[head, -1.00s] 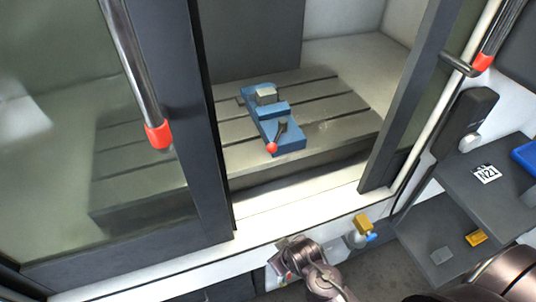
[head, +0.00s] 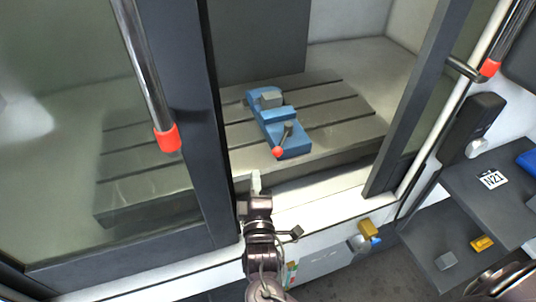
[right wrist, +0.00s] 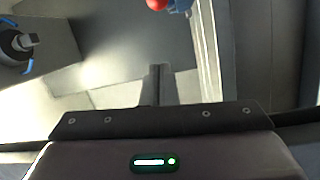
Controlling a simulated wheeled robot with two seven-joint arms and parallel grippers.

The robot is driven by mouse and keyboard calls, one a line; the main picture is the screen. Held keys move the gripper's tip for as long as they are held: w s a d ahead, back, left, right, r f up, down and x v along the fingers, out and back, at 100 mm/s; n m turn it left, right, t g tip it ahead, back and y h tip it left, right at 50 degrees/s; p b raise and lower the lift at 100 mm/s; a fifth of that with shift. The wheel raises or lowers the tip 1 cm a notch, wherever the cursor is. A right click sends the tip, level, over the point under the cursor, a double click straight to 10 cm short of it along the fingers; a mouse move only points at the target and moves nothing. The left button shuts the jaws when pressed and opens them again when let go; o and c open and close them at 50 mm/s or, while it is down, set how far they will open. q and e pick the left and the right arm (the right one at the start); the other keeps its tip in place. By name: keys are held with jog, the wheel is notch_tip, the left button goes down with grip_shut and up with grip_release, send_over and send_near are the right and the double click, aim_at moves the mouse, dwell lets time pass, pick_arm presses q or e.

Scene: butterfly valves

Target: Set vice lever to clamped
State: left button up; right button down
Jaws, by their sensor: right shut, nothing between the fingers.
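A blue vice (head: 291,144) sits on the slotted grey table inside the machine. Its short dark lever (head: 284,137) ends in a red knob (head: 277,152) at the vice's front left, towards me. A grey block (head: 271,99) sits at the vice's far end. My right gripper (head: 255,180) is at the door opening, in front of the vice and apart from the lever. In the right wrist view its fingers (right wrist: 158,84) are together and empty. The red knob (right wrist: 157,4) shows at the top edge there, with most of the vice out of frame. My left gripper is not in view.
The slotted table (head: 345,120) has free room around the vice. A dark door frame (head: 205,170) with a red-ended handle (head: 168,138) stands left of the opening; another post (head: 405,130) bounds it on the right. Grey shelves (head: 470,205) are at the right.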

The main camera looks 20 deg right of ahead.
aim_at(283, 140)
jog(key=shift+w, duration=0.1)
jog(key=p+x, duration=0.2)
jog(key=x, duration=0.8)
jog(key=shift+w+r+p, duration=0.1)
jog(key=shift+w+p, duration=0.05)
jog(key=shift+p, duration=0.25)
jog(key=s+d+p, duration=0.1)
jog(key=s+d+f, duration=0.1)
jog(key=d, duration=0.1)
jog(key=shift+s+d+p, duration=0.15)
jog(key=shift+s+p, duration=0.15)
jog(key=shift+p, duration=0.1)
jog(key=shift+f, duration=0.1)
jog(key=shift+d, duration=0.1)
